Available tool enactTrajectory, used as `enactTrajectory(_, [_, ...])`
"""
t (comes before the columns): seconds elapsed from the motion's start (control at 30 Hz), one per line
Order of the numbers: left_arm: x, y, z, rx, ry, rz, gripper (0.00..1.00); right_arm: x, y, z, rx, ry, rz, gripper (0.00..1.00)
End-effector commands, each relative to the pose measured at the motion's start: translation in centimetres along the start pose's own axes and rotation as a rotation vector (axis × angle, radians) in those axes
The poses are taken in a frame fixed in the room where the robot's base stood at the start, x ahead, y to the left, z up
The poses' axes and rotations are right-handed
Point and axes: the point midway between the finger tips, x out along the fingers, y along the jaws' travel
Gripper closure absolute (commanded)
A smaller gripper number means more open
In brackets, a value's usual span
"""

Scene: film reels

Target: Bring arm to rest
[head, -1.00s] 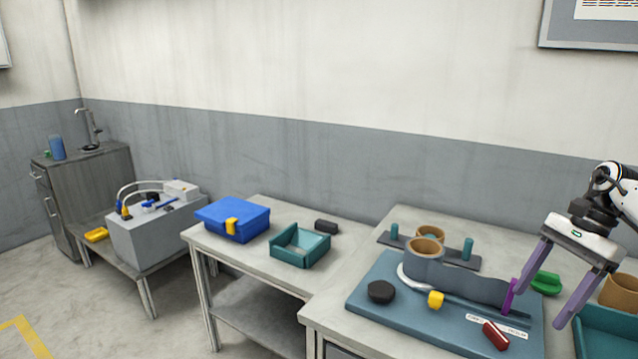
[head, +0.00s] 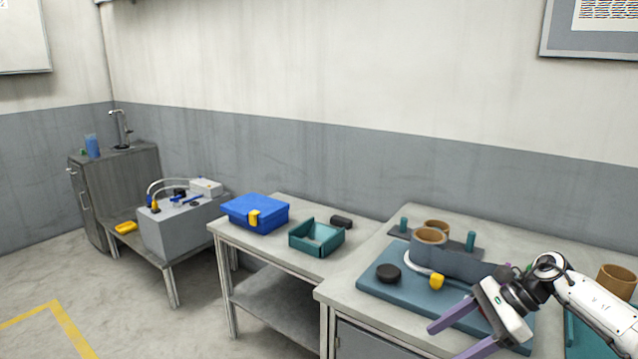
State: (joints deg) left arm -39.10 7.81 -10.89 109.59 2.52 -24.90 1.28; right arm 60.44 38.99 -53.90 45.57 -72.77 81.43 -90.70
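My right arm (head: 590,300) comes in from the right edge in the head view. Its gripper (head: 462,340) hangs over the front part of the right table, with its two purple fingers spread apart and pointing down and to the left. Nothing shows between the fingers. The gripper hides part of the blue board (head: 375,283) and whatever lies on its right front. My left gripper and arm are not in view.
On the board are a black knob (head: 388,273), a yellow piece (head: 437,282) and a brown reel (head: 430,236) by a grey-blue body (head: 465,265). Left stand a teal tray (head: 338,243), a blue box (head: 255,214) and a grey machine (head: 175,232). Another brown reel (head: 617,279) stands right.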

Motion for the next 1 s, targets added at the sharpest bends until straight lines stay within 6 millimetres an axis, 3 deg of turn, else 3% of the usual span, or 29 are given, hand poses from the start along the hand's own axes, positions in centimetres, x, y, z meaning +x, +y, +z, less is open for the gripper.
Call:
enactTrajectory(0.03, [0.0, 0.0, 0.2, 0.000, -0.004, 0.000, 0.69, 3.7, 0.9, 1.4, 0.062, -0.083, 0.000, 0.34])
enactTrajectory(0.1, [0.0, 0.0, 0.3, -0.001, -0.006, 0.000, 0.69, 8.3, 2.0, 4.1, 0.196, -0.230, -0.018, 0.34])
enactTrajectory(0.2, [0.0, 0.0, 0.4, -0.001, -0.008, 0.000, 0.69, 13.2, 3.7, 8.0, 0.452, -0.457, -0.032, 0.34])
enactTrajectory(0.3, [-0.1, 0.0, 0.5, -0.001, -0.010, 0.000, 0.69, 16.0, 5.2, 10.7, 0.764, -0.675, -0.028, 0.34])
enactTrajectory(0.4, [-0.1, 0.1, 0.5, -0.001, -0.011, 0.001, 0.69, 17.5, 6.5, 11.6, 1.120, -0.879, -0.008, 0.34])
enactTrajectory(0.47, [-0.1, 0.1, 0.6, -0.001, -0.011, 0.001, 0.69, 18.0, 7.2, 11.3, 1.349, -0.993, 0.010, 0.34])
enactTrajectory(0.57, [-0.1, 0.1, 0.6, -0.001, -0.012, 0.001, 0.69, 18.5, 8.8, 9.2, 1.755, -1.169, 0.044, 0.34])
enactTrajectory(0.67, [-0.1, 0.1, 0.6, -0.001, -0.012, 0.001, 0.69, 19.0, 11.3, 5.4, 2.179, -1.327, 0.077, 0.34])
enactTrajectory(0.77, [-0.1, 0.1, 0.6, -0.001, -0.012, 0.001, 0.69, 19.7, 15.2, 0.7, 2.612, -1.469, 0.100, 0.34])
enactTrajectory(0.8, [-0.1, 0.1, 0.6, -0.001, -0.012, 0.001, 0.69, 19.9, 17.1, -1.1, -2.729, 1.493, -0.104, 0.34])
enactTrajectory(0.9, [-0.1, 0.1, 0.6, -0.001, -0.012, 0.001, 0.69, 20.5, 22.3, -5.1, -2.423, 1.254, -0.082, 0.34])
enactTrajectory(1.0, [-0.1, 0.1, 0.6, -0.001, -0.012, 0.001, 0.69, 20.8, 26.7, -7.5, -2.193, 1.095, -0.060, 0.34])
